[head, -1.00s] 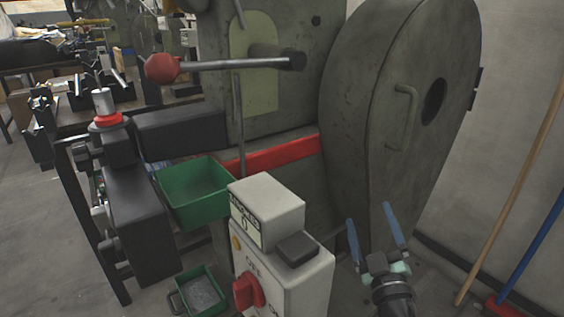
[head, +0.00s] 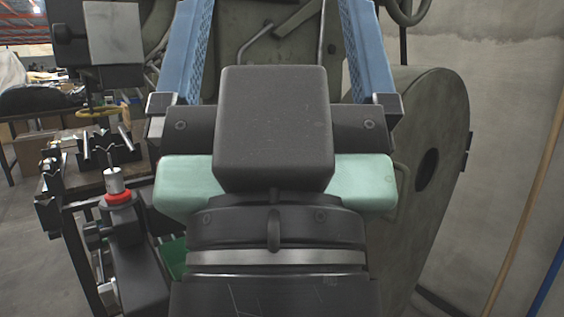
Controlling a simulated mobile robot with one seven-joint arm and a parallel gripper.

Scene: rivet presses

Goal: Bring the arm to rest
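My gripper (head: 272,45) fills the middle of the head view, close to the camera and pointing up and away. Its two blue fingers stand wide apart and run out of the top of the picture, so the tips are cut off. Nothing shows between the fingers except the press behind. The gripper hides most of the grey-green rivet press (head: 432,150) and the area in front of it.
A black fixture with a red ring (head: 118,197) stands at the lower left, with a bench (head: 85,165) behind it. A sliver of green bin (head: 173,256) shows beside my gripper. A wooden pole (head: 527,215) and a blue pole (head: 548,285) lean at the right.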

